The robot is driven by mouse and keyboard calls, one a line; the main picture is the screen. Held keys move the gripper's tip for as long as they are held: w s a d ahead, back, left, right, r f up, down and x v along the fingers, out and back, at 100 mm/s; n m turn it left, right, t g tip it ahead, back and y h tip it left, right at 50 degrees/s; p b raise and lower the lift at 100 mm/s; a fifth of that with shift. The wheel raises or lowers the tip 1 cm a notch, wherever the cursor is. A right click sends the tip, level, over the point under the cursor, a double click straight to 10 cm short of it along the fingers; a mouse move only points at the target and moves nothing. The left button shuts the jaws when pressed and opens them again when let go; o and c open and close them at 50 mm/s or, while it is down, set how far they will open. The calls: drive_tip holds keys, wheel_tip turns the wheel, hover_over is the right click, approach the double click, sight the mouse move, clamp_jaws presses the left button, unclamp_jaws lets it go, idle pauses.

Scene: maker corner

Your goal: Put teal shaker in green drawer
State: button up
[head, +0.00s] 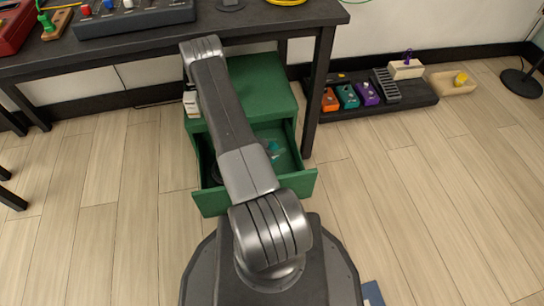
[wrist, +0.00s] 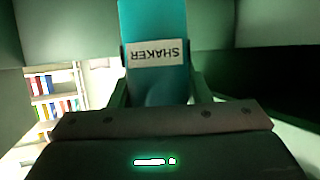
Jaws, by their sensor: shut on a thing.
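The teal shaker (wrist: 154,18), with a white label reading SHAKER upside down, is in the wrist view. My gripper (wrist: 158,88) is shut on it, with a finger on either side. The green drawer (head: 301,186) is pulled open from the green cabinet (head: 262,85) under the bench in the head view. My arm crosses over it and hides its middle and my gripper. A small teal patch shows inside the drawer; I cannot tell if it is the shaker. Green surfaces surround the shaker in the wrist view.
The dark bench (head: 130,45) stands above the cabinet, its leg (head: 319,95) close to the right. A low black shelf (head: 400,107) with several coloured pedals lies at the right.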

drive_tip(key=shift+f+b, duration=0.65)
drive_tip(key=shift+f, duration=1.85)
drive_tip(key=shift+f, duration=0.2)
drive_tip(key=o, duration=1)
drive_tip(key=shift+r, duration=0.15)
drive_tip(key=shift+a+r, duration=0.15)
drive_tip(key=shift+r, duration=0.05)
drive_tip(key=p+v, duration=0.3)
drive_tip(key=v, duration=0.8)
drive_tip(key=shift+s+a, duration=0.2)
drive_tip(key=shift+a, duration=0.1)
